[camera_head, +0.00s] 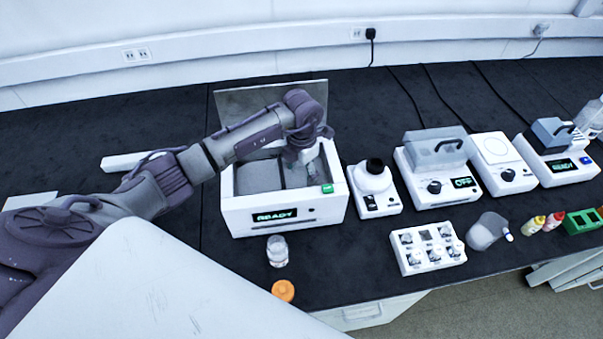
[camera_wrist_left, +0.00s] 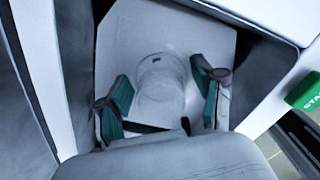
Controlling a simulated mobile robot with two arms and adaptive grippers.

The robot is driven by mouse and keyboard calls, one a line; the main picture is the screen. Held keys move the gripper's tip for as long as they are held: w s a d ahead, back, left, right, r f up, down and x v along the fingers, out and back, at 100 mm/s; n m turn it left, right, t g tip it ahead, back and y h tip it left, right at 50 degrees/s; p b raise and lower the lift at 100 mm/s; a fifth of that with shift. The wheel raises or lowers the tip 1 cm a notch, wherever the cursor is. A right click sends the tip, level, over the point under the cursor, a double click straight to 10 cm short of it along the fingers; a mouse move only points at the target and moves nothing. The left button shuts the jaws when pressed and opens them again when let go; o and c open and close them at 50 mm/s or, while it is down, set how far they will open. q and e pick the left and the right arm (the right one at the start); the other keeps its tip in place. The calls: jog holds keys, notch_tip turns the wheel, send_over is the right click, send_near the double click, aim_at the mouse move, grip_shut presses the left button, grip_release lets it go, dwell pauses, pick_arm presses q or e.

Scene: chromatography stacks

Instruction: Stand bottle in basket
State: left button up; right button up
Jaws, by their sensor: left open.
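My left gripper (camera_head: 304,160) reaches down into the open white box (camera_head: 325,213) with the READY display. In the left wrist view its two green-padded fingers (camera_wrist_left: 163,98) are open, one on each side of a clear, round bottle-like thing (camera_wrist_left: 160,75). That thing rests on a pale, flat floor inside a compartment, probably the basket (camera_wrist_left: 215,35); its rim is hard to make out. Whether the fingers touch it I cannot tell. Another clear bottle (camera_head: 277,252) stands on the bench in front of the box. My right gripper is not in view.
An orange cap (camera_head: 283,290) lies near the bench's front edge. The box's lid (camera_head: 262,100) stands open behind my arm. A small device with a black top (camera_head: 373,182), a vial rack (camera_head: 428,246) and other instruments stand to the right.

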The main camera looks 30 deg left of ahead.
pick_arm(q)
notch_tip(320, 180, up, 10)
jog(key=shift+f+b, duration=0.15)
jog(key=shift+b, duration=1.05)
jog(key=shift+r, duration=0.6)
